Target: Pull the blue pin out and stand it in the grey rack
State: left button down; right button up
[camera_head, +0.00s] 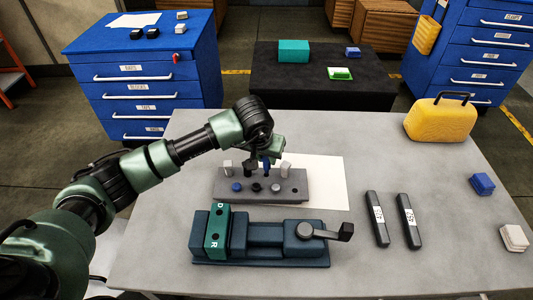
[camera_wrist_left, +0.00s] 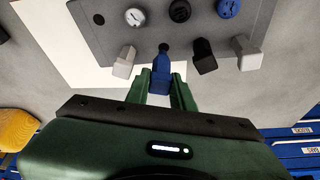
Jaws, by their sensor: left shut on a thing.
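The blue pin (camera_head: 266,162) is between the fingers of my left gripper (camera_head: 265,153), above the back row of the grey rack (camera_head: 213,190). In the left wrist view the green fingers (camera_wrist_left: 160,90) are shut on the blue pin (camera_wrist_left: 161,70). Its dark narrow end points at the rack (camera_wrist_left: 85,45). I cannot tell whether that end is still in a hole. A light grey pin (camera_wrist_left: 125,62), a black pin (camera_wrist_left: 204,55) and another light grey pin (camera_wrist_left: 245,53) stand beside it. My right gripper is not in view.
The rack's front row holds blue (camera_head: 237,187), black (camera_head: 256,187) and grey (camera_head: 276,188) round tops and a dark empty hole (camera_head: 294,190). A vise (camera_head: 265,240) lies in front. Two dark bars (camera_head: 377,218) lie right. A white sheet (camera_head: 330,180) lies under the rack.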

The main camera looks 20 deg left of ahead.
pick_arm(q)
jog(key=shift+f, duration=0.15)
jog(key=shift+s, duration=0.1)
dwell(0.5)
jog(key=shift+f+b, duration=0.1)
jog(key=shift+b, duration=0.25)
jog(key=shift+f+b, duration=1.25)
jog(key=shift+f, duration=0.05)
jog(key=c, duration=1.1)
grip_release()
